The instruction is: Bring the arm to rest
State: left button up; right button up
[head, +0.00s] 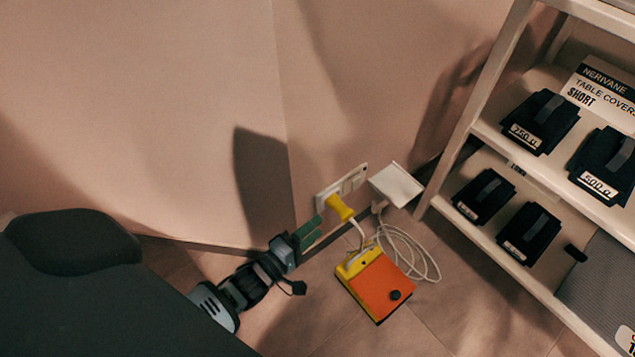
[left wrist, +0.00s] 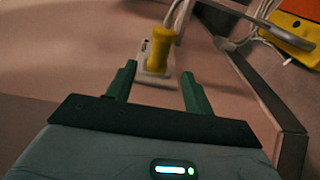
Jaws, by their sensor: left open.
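My left arm comes in from the left in the head view. Its left gripper (head: 312,231) has green fingers and is low down near the wall, just left of a wall socket strip (head: 355,183). In the left wrist view the two fingers of this gripper (left wrist: 158,72) are apart with nothing held between them. A yellow plug (head: 340,207) sits at the socket strip, beyond the fingertips; it also shows in the left wrist view (left wrist: 162,45). My right gripper is in neither view.
An orange and yellow box (head: 380,286) lies on the floor, with a white cable (head: 412,246) looped beside it. A white wall box (head: 396,184) juts out nearby. A shelf rack (head: 474,115) with black packs stands at right. Bare wall lies at upper left.

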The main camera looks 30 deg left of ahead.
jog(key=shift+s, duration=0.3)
